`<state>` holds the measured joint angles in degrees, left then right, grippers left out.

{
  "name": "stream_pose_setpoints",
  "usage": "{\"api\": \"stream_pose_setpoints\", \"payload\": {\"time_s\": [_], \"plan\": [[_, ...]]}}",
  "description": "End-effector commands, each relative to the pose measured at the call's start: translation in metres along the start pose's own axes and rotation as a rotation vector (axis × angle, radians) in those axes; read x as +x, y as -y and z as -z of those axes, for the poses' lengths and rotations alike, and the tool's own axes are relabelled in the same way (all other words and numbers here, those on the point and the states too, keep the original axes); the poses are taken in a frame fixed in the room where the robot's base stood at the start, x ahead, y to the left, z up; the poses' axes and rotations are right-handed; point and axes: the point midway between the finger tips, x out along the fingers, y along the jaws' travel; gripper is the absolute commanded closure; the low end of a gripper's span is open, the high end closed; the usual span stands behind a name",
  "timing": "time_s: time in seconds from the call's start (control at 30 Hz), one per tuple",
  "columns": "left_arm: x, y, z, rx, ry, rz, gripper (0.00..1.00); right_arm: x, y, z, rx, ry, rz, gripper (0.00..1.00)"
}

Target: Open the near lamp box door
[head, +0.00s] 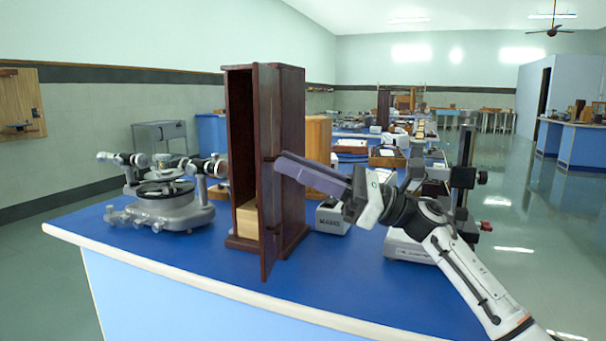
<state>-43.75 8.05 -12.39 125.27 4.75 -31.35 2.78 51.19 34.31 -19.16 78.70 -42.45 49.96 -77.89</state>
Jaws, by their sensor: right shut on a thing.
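The near lamp box (290,125) is a tall dark-red wooden cabinet upright on the blue bench. Its door (267,110) stands partly open, swung out toward me, and the narrow inside shows to its left. A pale wooden block (247,218) sits at the bottom inside. My right gripper (285,165) reaches in from the right with its fingers at the door's edge about mid-height. It is shut on the door there; the fingers hide the exact contact. My left gripper is not in view.
A grey spectrometer (165,200) stands on the bench left of the box. A small white-and-grey unit (332,217) and a dark stand (463,180) on a pale base are to the right, close to my right arm. The blue bench top (215,255) is clear in front of the box.

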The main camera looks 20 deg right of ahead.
Motion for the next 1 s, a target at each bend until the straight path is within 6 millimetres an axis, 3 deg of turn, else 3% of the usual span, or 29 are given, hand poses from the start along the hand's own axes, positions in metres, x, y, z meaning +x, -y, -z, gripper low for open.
{"api": "stream_pose_setpoints", "payload": {"time_s": [0.37,0.4,0.5,0.83,1.0], "plan": [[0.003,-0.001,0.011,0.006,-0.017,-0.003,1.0,0.001,0.0,-0.001,0.003,0.005,-0.003,1.0],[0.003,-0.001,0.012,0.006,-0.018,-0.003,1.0,0.001,0.0,-0.001,0.003,0.005,-0.003,0.83],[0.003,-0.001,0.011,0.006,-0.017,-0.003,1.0,0.001,0.0,-0.001,0.003,0.004,-0.003,0.67],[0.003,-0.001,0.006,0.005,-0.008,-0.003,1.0,-0.002,0.0,0.0,0.003,0.002,-0.002,0.67],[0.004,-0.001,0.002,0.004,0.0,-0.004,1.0,-0.025,0.001,0.001,0.003,0.0,0.001,0.67]]}}
